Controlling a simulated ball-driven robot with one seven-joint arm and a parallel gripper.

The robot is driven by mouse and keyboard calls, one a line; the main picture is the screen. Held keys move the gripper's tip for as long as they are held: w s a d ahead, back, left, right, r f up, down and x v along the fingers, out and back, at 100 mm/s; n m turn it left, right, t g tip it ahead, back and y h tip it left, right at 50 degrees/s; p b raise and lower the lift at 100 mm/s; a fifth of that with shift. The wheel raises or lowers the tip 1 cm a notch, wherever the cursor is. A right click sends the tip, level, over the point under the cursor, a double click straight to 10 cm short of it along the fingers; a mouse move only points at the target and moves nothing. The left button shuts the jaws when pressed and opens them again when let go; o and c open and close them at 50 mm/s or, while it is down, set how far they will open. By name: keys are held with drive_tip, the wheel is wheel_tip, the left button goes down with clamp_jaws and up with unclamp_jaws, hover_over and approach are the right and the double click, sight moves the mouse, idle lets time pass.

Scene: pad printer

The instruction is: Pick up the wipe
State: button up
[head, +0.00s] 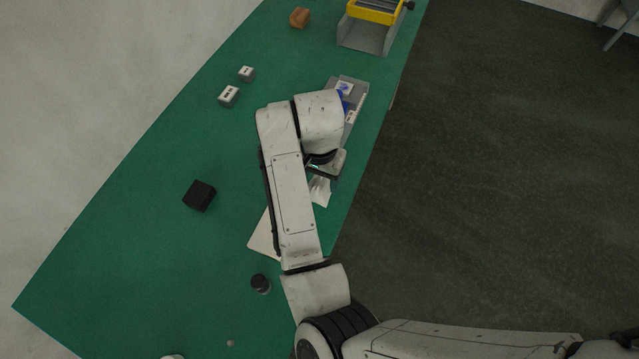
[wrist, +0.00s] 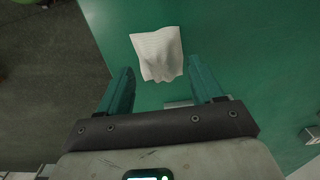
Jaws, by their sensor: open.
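The wipe (head: 320,191) is a crumpled white cloth lying on the green table, partly hidden by my arm in the head view. In the wrist view the wipe (wrist: 158,50) lies flat-edged with a raised, creased middle, just past the fingertips and between their lines. My gripper (wrist: 160,66) is open, with one teal finger on each side and nothing between them. In the head view my gripper (head: 325,168) is over the table close to the wipe; its fingers are mostly hidden. I cannot tell its height above the cloth.
A pale flat sheet (head: 262,240) lies partly under my arm. A grey tray (head: 361,92) with blue items is beyond the gripper. A black block (head: 199,195), a dark cylinder (head: 260,283) and two small boxes (head: 228,96) stand left. The table's right edge is close to the wipe.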

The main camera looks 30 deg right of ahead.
drive_tip(key=shift+f, duration=0.95)
drive_tip(key=c, duration=0.7)
drive_tip(key=shift+c, duration=0.2)
drive_tip(key=shift+r, duration=0.1)
